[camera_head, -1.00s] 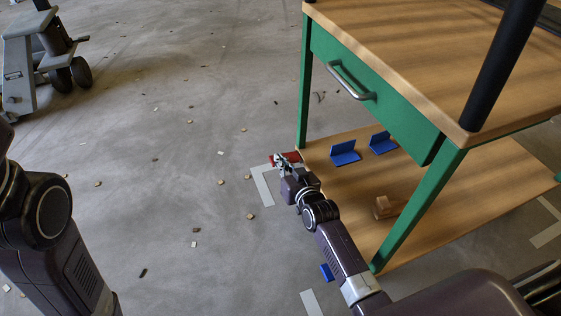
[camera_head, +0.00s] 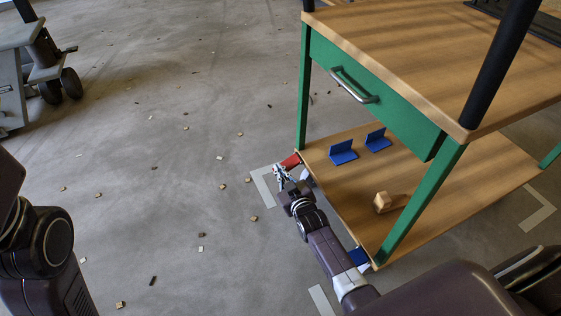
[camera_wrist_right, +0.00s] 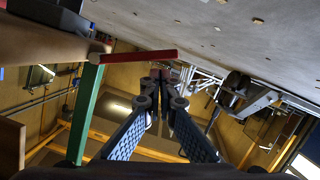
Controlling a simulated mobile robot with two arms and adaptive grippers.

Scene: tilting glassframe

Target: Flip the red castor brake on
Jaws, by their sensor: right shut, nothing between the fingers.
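The red castor brake (camera_head: 291,160) sticks out at the far left corner of the trolley's lower shelf (camera_head: 430,215), low over the floor. In the right wrist view it is a red bar (camera_wrist_right: 140,57) running out from the shelf corner. My right gripper (camera_head: 279,170) is shut and empty, just beside the brake's outer end in the head view. In the right wrist view its fingertips (camera_wrist_right: 160,74) are together, close to the bar's free end; I cannot tell whether they touch it. My left gripper is outside the view; only its arm shows at the left.
A blue lever (camera_head: 358,257) sits at the near shelf corner beside my right arm. Blue brackets (camera_head: 343,152) and a wooden block (camera_head: 382,202) lie on the shelf. A green trolley leg (camera_head: 303,88) rises above the red brake. Floor to the left is open, with scattered chips.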

